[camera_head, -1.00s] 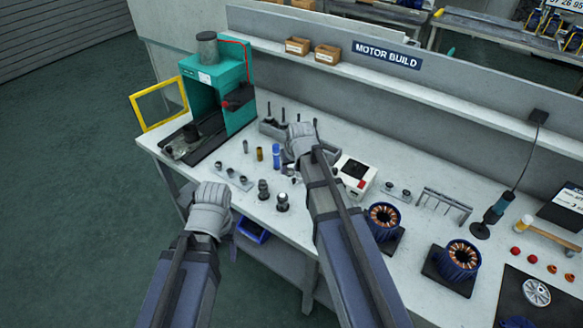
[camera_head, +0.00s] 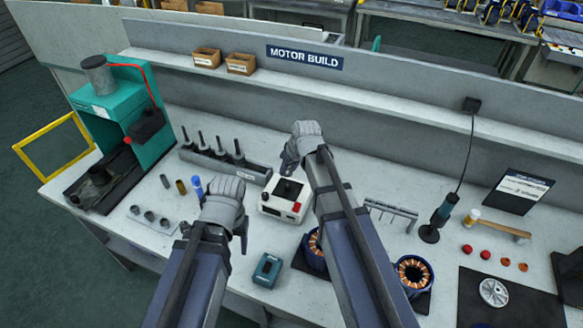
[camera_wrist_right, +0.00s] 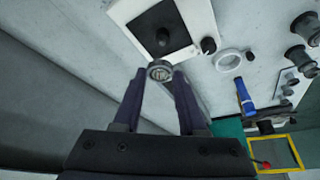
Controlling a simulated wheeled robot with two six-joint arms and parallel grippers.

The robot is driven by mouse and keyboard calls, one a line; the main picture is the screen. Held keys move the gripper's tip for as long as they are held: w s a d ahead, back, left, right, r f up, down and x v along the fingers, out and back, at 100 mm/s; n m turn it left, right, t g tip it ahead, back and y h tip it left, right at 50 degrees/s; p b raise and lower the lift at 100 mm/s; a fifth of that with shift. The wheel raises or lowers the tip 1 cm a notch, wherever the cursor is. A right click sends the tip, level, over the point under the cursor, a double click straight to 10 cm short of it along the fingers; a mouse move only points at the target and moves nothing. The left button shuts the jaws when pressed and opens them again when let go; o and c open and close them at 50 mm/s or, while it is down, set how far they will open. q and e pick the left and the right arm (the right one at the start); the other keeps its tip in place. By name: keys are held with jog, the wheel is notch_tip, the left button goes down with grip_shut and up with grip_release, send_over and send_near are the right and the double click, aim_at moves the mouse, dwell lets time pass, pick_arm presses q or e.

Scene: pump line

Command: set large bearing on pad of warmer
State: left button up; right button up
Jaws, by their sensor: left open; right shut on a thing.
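The warmer (camera_head: 285,203) is a white box with a dark pad on top and a red button, at the middle of the bench. It also shows at the top of the right wrist view (camera_wrist_right: 122,14). My right gripper (camera_head: 288,165) is just behind the warmer in the head view. In the right wrist view it is shut on a round metal bearing (camera_wrist_right: 160,71), held at the fingertips, apart from the dark pad (camera_wrist_right: 160,32). The bearing is hidden in the head view. My left gripper (camera_head: 240,232) is open and empty, left of the warmer.
A rack of dark upright pins (camera_head: 225,160) stands behind and left of the warmer. A teal press (camera_head: 120,110) is at far left. A blue cylinder (camera_head: 197,187) and small metal parts stand left. A teal box (camera_head: 267,270) and wound stators (camera_head: 413,273) are in front and right.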

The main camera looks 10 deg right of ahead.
aim_at(287, 184)
jog(key=shift+f+b, duration=2.2)
jog(key=shift+b, duration=0.05)
jog(key=shift+f+b, duration=0.8)
jog(key=shift+f, duration=0.05)
dwell(0.3)
jog(key=o, duration=1.3)
jog(key=shift+r, duration=0.2)
notch_tip(287, 184, up, 6)
jog(key=p, duration=0.6)
jog(key=shift+f, duration=0.15)
